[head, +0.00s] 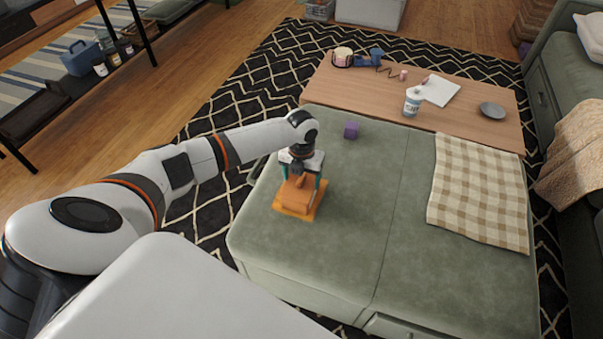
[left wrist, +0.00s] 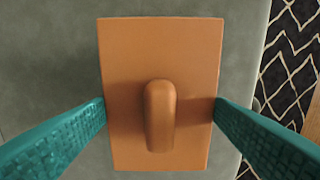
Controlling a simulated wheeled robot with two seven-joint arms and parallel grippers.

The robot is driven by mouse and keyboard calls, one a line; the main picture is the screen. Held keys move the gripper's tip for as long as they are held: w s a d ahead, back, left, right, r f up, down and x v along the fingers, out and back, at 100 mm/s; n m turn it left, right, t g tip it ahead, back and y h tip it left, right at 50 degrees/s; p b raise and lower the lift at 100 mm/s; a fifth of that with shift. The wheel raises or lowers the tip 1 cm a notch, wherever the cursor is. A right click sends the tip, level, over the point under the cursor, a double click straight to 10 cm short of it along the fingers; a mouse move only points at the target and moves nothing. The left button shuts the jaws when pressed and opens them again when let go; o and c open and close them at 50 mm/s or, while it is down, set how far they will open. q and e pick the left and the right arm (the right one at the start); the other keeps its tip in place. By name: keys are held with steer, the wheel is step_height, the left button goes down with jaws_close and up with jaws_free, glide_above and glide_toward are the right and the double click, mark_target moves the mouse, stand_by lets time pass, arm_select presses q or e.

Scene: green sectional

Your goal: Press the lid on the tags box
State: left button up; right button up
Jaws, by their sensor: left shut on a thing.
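The lid (left wrist: 125,60) is a flat orange-brown rectangle with a rounded upright handle (left wrist: 160,115); it fills the middle of the left wrist view. My left gripper (head: 301,181) reaches down over it, with a teal finger at each of its two sides, shut on it. In the head view the lid (head: 297,193) sits over a brighter orange piece (head: 292,212) on the green ottoman (head: 345,220). The tags box is not clearly told apart beneath the lid, and any gap between them is hidden. My right gripper is out of view.
A small purple cube (head: 351,129) lies behind the gripper on the ottoman. A checked cloth (head: 480,193) covers its right side. A wooden table (head: 460,118) beyond bears a white cup (head: 412,102), paper (head: 441,91) and a grey dish (head: 492,110). The ottoman's middle is clear.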

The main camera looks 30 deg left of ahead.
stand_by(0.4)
arm_select(q)
steer(key=o, duration=1)
steer(key=shift+r, duration=0.1)
